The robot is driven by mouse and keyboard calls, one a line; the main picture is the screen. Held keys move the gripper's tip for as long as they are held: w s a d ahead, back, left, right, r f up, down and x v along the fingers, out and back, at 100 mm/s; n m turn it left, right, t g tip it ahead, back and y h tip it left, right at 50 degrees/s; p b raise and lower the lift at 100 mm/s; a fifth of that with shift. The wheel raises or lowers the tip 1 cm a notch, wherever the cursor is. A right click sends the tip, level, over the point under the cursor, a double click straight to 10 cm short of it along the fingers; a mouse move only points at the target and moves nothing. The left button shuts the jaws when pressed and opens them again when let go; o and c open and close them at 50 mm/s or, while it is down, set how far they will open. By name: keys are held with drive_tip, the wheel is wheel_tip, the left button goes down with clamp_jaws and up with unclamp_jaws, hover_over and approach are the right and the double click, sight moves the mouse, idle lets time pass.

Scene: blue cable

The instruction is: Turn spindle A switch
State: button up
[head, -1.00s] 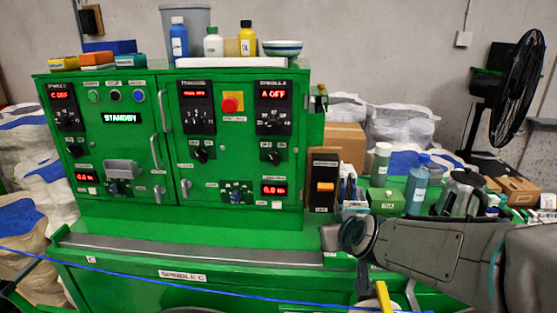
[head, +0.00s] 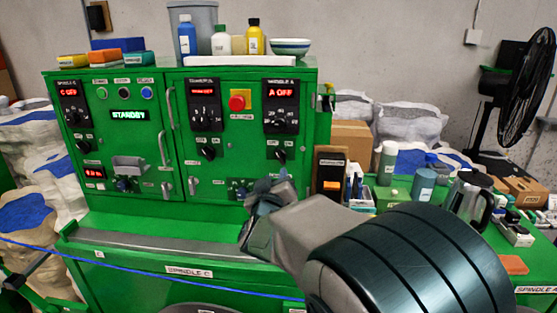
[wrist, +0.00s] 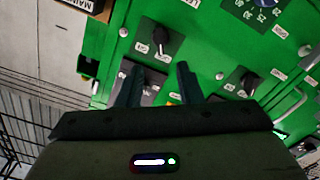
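The green cabinet's right section carries the spindle A display (head: 281,88), which reads "A OFF" in red. Below its dial (head: 281,119) is a small black rotary switch (head: 279,154). My gripper (head: 272,187) is in front of the cabinet, just below this switch, and hides the lower right controls. In the wrist view my gripper (wrist: 160,78) has two dark fingers spread apart with nothing held. A black switch knob (wrist: 160,38) on a dark plate lies beyond the fingertips, apparently the spindle A switch. Its exact turn is hard to tell.
Another rotary switch (head: 207,153) sits to the left, below the middle dial. A red emergency button (head: 239,102) is between the panels. A blue cable (head: 140,272) crosses the front. A black box with an orange switch (head: 330,172) stands right of the cabinet.

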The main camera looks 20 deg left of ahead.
sight(280, 159)
drive_tip(key=p+x, duration=0.2)
drive_tip(key=x, duration=0.8)
drive_tip(key=shift+a, duration=0.1)
clamp_jaws()
